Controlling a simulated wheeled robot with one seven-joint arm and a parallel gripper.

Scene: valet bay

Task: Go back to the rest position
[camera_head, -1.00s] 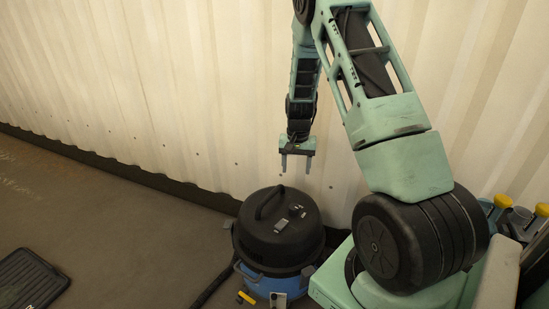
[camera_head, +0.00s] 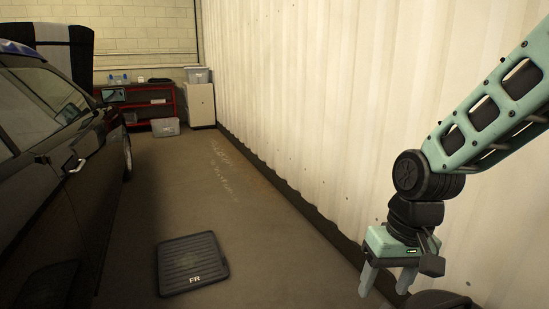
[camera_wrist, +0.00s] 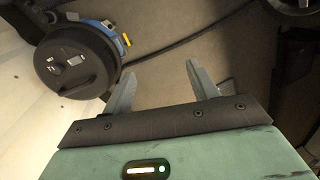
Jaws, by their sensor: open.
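My gripper (camera_head: 386,283) hangs at the lower right of the head view, fingers pointing down, open and empty. In the wrist view its two fingers (camera_wrist: 163,88) stand apart with bare floor between and beyond them. The black and blue vacuum (camera_wrist: 77,62) is at the upper left of the wrist view, beside the left finger and apart from it. In the head view only a dark curved top, likely the vacuum's (camera_head: 440,299), shows at the bottom edge behind the gripper.
A dark car (camera_head: 60,170) stands at the left. A black mat marked FR (camera_head: 192,263) lies on the floor. A white corrugated wall (camera_head: 300,90) runs along the right. A red shelf (camera_head: 150,100), a grey bin (camera_head: 165,127) and a cabinet (camera_head: 201,104) stand at the back.

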